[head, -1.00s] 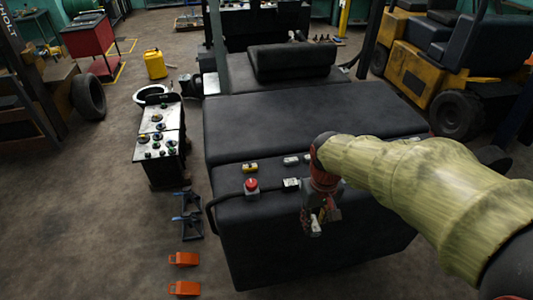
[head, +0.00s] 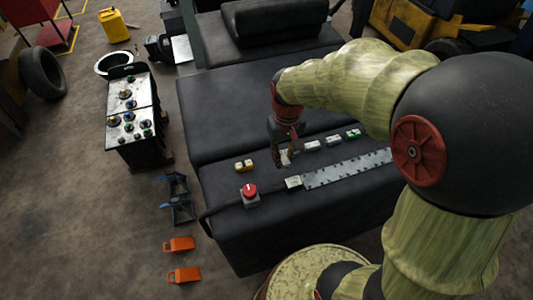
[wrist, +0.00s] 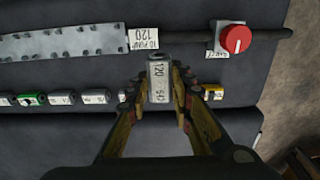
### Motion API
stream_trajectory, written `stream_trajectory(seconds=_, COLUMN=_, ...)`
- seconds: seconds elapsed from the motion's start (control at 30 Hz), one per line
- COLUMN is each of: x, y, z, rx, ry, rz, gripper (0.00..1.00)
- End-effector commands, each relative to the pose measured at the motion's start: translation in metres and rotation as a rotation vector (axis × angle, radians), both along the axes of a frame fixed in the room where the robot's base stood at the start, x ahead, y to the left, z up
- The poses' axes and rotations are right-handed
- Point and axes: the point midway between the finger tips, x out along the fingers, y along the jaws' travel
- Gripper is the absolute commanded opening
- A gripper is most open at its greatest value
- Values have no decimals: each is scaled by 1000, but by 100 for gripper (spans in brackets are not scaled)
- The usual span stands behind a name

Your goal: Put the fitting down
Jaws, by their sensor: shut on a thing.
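The fitting (wrist: 159,80) is a small light-grey block with dark printed marks, including "120". My gripper (wrist: 160,88) is shut on it, one finger on each side. In the head view my gripper (head: 285,155) points down over the black padded top (head: 225,185), and the fitting (head: 286,158) shows pale between the fingers. It hangs in line with a row of small blocks, between a yellow block (head: 244,165) and a white block (head: 312,145). I cannot tell whether the fitting touches the surface.
Other small blocks, one green (wrist: 33,100), continue the row. A control panel (head: 130,105) stands left.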

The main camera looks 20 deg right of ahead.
Motion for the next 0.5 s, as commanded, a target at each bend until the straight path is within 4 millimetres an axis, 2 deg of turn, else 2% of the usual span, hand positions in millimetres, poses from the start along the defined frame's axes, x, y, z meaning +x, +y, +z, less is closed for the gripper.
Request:
stream_trajectory(seconds=0.2, x=42, y=11, z=-19, rx=0, ry=2, rz=1, gripper=0)
stream_trajectory(seconds=0.3, x=55, y=14, z=-39, rx=0, ry=5, rz=1, gripper=0)
stream_trajectory(seconds=0.5, x=77, y=18, z=-64, rx=0, ry=1, rz=0, gripper=0)
